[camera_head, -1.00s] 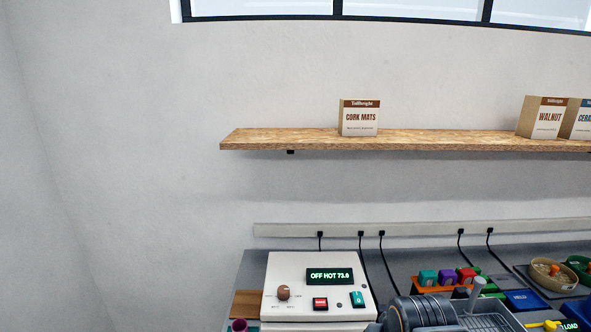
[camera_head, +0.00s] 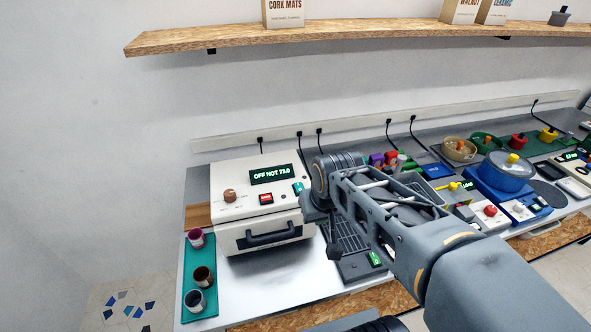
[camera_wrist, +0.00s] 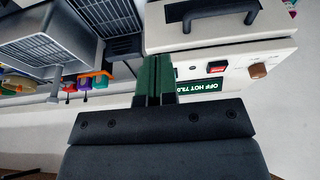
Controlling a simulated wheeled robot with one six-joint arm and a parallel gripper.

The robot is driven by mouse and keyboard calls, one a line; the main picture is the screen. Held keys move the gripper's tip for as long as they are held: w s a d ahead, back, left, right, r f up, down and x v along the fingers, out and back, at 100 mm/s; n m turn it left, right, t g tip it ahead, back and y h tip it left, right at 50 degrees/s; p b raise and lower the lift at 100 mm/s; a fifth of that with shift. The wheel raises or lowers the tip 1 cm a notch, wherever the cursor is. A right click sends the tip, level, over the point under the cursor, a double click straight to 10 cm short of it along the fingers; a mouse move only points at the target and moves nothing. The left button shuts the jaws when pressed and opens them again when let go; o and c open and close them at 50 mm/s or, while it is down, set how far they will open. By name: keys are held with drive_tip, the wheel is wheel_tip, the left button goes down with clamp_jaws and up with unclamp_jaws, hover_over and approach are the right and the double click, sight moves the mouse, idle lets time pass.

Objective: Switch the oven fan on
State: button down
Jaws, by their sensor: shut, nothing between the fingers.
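The oven is a white box (camera_head: 262,221) at the left of the bench. Its sloped top panel has a lit display (camera_head: 271,174) reading "OFF HOT 73.0", a brown knob (camera_head: 229,196), a red switch (camera_head: 266,198) and a teal switch (camera_head: 298,188). In the wrist view the oven is upside down at the upper right, with its red switch (camera_wrist: 217,67) and knob (camera_wrist: 258,70) showing. My gripper (camera_wrist: 153,60) has its green fingers together, empty, over the oven panel's left edge in that view. They hide the teal switch there. I cannot tell whether they touch anything.
A teal mat (camera_head: 197,312) with several cups lies left of the oven. A grey rack (camera_head: 348,240) stands right of it, beneath my arm. A blue pot (camera_head: 507,170) and other devices fill the right. A wooden shelf (camera_head: 350,36) runs above. Clear bench lies before the oven.

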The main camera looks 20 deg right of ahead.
drive_tip(key=w+r+m+g+b, duration=0.1)
drive_tip(key=w+r+m+g, duration=0.15)
drive_tip(key=w, duration=0.75)
wheel_tip(320, 180, up, 7)
drive_tip(key=m+g, duration=0.1)
drive_tip(key=m, duration=1.5)
hover_over(299, 182)
drive_tip(key=shift+f+n, duration=0.1)
drive_tip(key=shift+n, duration=0.15)
drive_tip(key=shift+f+b, duration=0.15)
drive_tip(key=shift+b, duration=0.15)
wheel_tip(299, 182, down, 14)
drive_tip(key=shift+r+p, duration=0.15)
drive_tip(key=shift+p, duration=0.35)
